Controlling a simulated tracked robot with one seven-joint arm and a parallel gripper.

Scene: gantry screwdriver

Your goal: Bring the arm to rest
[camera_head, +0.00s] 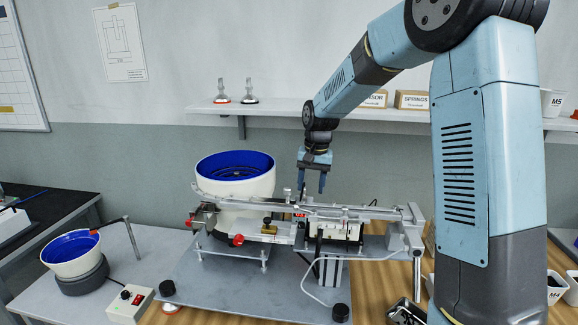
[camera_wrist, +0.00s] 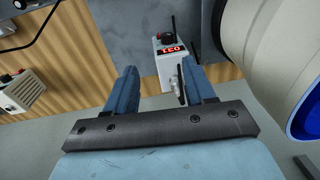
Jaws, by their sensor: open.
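My gripper (camera_head: 313,182) hangs from my blue arm with its fingers pointing down, above the rail of the gantry machine (camera_head: 350,212). Its two blue fingers are apart and nothing shows between them. In the wrist view my gripper (camera_wrist: 155,85) also shows its fingers spread. A small white box with a red lit display (camera_wrist: 172,52) appears beyond the fingers in that view, near the right finger; I cannot tell how far apart they are.
A large white feeder bowl with a blue inside (camera_head: 236,170) stands left of my gripper. A smaller bowl (camera_head: 70,252) and a switch box (camera_head: 130,303) are at the lower left. A wall shelf (camera_head: 280,108) with boxes runs behind my arm.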

